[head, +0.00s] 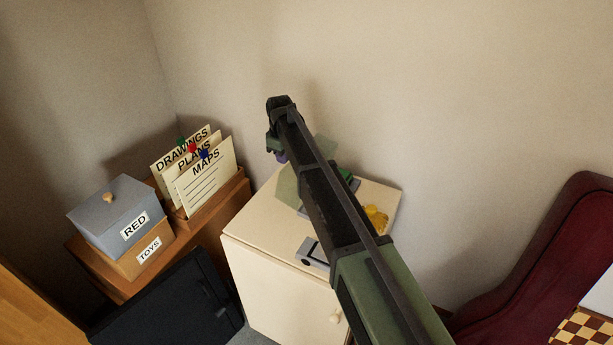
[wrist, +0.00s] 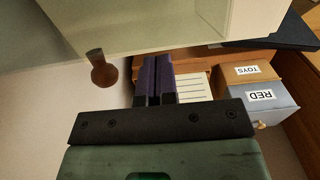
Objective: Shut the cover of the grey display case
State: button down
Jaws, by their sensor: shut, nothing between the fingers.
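The grey display case (head: 311,253) sits on the cream cabinet, largely hidden behind my arm; a grey part with a dark round spot shows at its front. A see-through greenish pane (head: 289,187), apparently its cover, stands raised beside my arm. In the wrist view a pale see-through panel (wrist: 150,22) crosses the top, and a brown knob (wrist: 101,70) shows left of my fingers; I cannot tell for certain what the knob is fixed to. My gripper (head: 282,157) is shut and empty, up near the pane's far side. Its purple fingers (wrist: 154,75) lie together, apart from the knob.
The cream cabinet (head: 262,246) stands against the wall, with a yellow object (head: 376,217) on top. At left are a RED box (head: 112,213) on a TOYS box (head: 140,257) and upright folders (head: 205,178). A dark red case (head: 535,265) leans at right.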

jog(key=shift+s+d+r, duration=0.3)
jog(key=shift+d, duration=0.1)
jog(key=shift+s+d+r+p, duration=0.35)
jog(key=shift+s+d+p, duration=0.1)
jog(key=shift+d+p, duration=0.15)
jog(key=shift+d, duration=0.1)
dwell(0.4)
jog(key=shift+s+d+r, duration=0.25)
jog(key=shift+s+d, duration=0.15)
jog(key=shift+d, duration=0.25)
jog(key=shift+s, duration=0.1)
jog(key=shift+s+d+r+p, duration=0.15)
jog(key=shift+s+d+p, duration=0.25)
jog(key=shift+d, duration=0.3)
jog(key=shift+s+d, duration=0.1)
